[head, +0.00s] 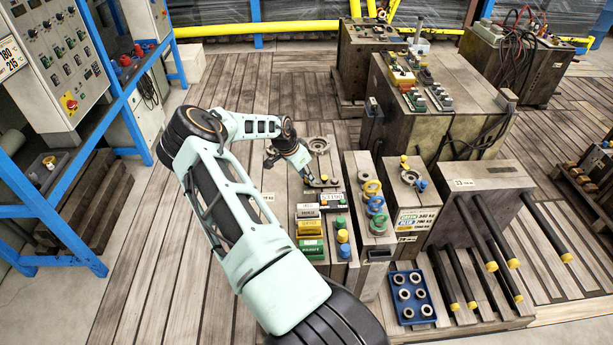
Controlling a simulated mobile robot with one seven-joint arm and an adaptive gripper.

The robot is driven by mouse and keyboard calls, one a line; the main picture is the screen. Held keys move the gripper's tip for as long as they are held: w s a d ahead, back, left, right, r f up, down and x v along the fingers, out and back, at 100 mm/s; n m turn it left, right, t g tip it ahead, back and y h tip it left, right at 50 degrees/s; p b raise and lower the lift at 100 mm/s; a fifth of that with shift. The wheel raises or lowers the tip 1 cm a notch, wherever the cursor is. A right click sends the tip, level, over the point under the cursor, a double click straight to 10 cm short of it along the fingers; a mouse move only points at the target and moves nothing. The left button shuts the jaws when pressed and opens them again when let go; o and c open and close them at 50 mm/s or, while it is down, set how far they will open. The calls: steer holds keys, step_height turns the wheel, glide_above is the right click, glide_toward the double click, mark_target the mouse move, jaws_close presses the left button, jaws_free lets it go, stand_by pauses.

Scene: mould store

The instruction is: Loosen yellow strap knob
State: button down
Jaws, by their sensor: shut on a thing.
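My gripper (319,183) reaches down to the top of a wooden-sided mould block, just behind a white label plate. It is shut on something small. A bit of yellow shows at the fingertips and fits the yellow strap knob, but the fingers hide most of it. In front, a yellow cap (342,236) sits between a green cap (341,222) and a blue cap (344,250).
Coloured label plates, one yellow (310,229), lie in front of my gripper. A blue tray of rings (411,296) is at the front. Larger mould blocks (440,125) stand behind at the right. A blue rack (50,215) is at the left, with clear plank floor between.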

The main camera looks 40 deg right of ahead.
steer(key=shift+f, duration=0.1)
steer(key=n+t+b, duration=0.1)
steer(key=n+b, duration=0.2)
steer(key=b, duration=0.1)
steer(key=shift+s+f, duration=0.1)
steer(key=shift+s, duration=0.05)
steer(key=shift+s+n+t+b, duration=0.1)
steer(key=shift+n+t+b, duration=0.3)
steer(key=shift+n+b, duration=0.4)
steer(key=shift+r, duration=0.2)
steer(key=c, duration=1.7)
jaws_free()
steer(key=shift+o, duration=0.2)
steer(key=shift+r, duration=0.1)
